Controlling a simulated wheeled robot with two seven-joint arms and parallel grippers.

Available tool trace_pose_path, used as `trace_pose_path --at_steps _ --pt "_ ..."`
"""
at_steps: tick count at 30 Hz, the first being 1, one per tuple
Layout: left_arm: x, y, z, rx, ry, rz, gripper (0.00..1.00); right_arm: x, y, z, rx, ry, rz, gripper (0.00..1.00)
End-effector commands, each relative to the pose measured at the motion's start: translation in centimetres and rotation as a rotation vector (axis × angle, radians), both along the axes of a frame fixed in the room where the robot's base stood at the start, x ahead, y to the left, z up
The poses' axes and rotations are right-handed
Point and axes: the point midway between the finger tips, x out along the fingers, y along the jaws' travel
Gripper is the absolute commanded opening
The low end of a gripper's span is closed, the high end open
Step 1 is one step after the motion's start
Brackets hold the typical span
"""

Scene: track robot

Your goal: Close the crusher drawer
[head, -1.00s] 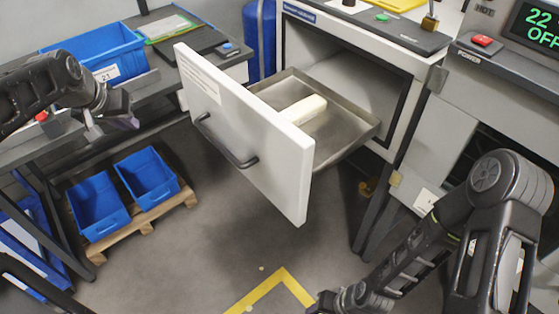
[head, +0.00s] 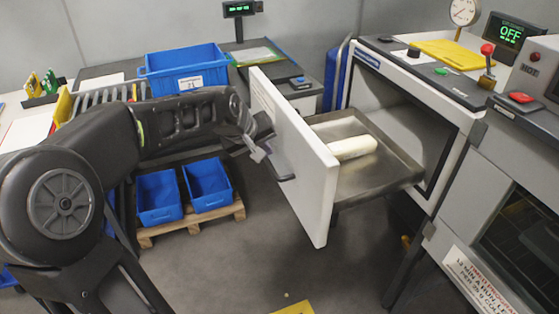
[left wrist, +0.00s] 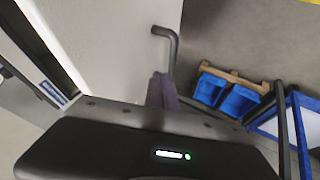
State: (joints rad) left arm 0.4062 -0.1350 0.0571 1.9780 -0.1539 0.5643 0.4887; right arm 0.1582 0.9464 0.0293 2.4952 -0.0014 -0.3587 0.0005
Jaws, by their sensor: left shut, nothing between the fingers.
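The crusher drawer is pulled out of its cabinet, with a white front panel (head: 308,178) and a metal tray (head: 395,170) behind it. A pale cream block (head: 352,147) lies in the tray. The dark handle (head: 286,178) is partly hidden in the head view; it also shows in the left wrist view (left wrist: 172,45). My left gripper (head: 258,150) is shut and empty at the outer face of the panel, near the handle. Its fingers (left wrist: 161,92) point toward the panel in the left wrist view; I cannot tell whether they touch. My right gripper is out of view.
The crusher cabinet (head: 440,105) stands open behind the drawer. A grey machine with a hot label (head: 520,150) is at the right. Blue bins (head: 208,184) sit on a pallet at lower left, and a blue crate (head: 185,70) stands on the bench. Floor before the drawer is clear.

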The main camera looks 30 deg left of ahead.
Motion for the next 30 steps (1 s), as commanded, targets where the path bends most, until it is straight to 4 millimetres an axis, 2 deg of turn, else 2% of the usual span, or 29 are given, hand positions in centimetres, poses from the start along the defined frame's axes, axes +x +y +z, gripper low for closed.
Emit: trace_pose_path --at_steps 11,24,30 --pt "0.6 0.0 -0.9 0.000 0.004 -0.002 0.00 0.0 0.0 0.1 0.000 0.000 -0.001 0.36" --pt "4.7 0.3 -6.3 0.000 0.004 -0.003 0.00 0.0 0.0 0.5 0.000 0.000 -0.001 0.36" --pt "5.8 0.4 -7.8 0.001 0.002 -0.003 0.00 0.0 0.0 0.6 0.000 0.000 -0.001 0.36"
